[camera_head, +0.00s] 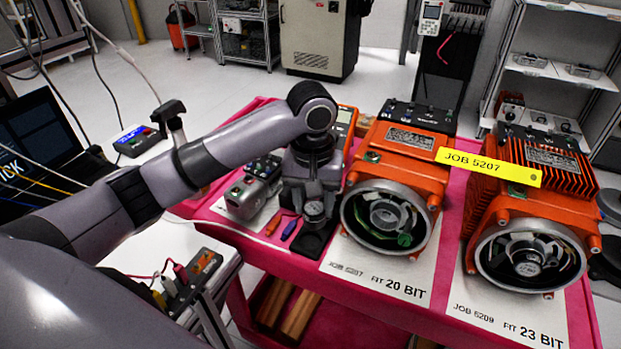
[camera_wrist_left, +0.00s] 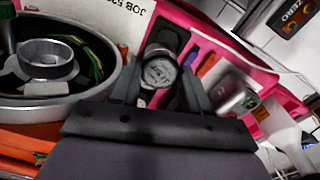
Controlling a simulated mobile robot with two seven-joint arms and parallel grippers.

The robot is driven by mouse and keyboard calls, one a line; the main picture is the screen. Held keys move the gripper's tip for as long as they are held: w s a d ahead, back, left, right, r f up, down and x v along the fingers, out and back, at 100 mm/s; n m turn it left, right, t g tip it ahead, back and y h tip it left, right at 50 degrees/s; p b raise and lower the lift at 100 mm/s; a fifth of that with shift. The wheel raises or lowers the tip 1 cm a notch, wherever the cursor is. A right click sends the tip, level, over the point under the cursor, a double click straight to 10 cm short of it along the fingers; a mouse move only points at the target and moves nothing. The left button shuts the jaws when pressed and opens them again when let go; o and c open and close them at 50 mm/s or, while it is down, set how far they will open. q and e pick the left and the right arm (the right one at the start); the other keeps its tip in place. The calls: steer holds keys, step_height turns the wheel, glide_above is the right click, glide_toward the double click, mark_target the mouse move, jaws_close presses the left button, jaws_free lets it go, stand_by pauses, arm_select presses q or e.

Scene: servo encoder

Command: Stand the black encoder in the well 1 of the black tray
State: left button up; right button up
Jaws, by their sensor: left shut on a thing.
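My left gripper (camera_head: 313,192) points down over the cart, left of the nearer orange motor. It is shut on the black encoder (camera_head: 314,211), a short dark cylinder with a pale round face. In the left wrist view the encoder (camera_wrist_left: 160,70) shows between the two fingers (camera_wrist_left: 162,88). A black tray (camera_head: 308,246) shows just below and in front of the encoder. The gripper and encoder cover much of it, so I cannot tell which well lies under the encoder or whether they touch. My right gripper is not in view.
Two orange motors (camera_head: 410,150) (camera_head: 525,185) with open round ends stand to the right on white job sheets. A grey encoder-like part (camera_head: 246,196) lies left of the gripper. Red and blue tools (camera_head: 290,229) lie close by on the pink cart top (camera_head: 222,208).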

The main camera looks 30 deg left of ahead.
arm_select(q)
steer(key=shift+w+a+r, duration=0.15)
steer(key=shift+a+r, duration=0.3)
steer(key=shift+a, duration=0.1)
steer(key=shift+f+b, duration=0.4)
steer(key=shift+f, duration=0.65)
steer(key=shift+f+b, duration=0.3)
steer(key=shift+f, duration=0.05)
step_height(320, 180, down, 4)
steer(key=b, duration=0.6)
steer(key=shift+f, duration=0.1)
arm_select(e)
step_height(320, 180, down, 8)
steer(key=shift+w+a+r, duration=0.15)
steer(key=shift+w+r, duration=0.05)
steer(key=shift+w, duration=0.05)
arm_select(q)
steer(key=shift+r, duration=0.2)
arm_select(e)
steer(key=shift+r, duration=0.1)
arm_select(q)
steer(key=shift+p, duration=0.85)
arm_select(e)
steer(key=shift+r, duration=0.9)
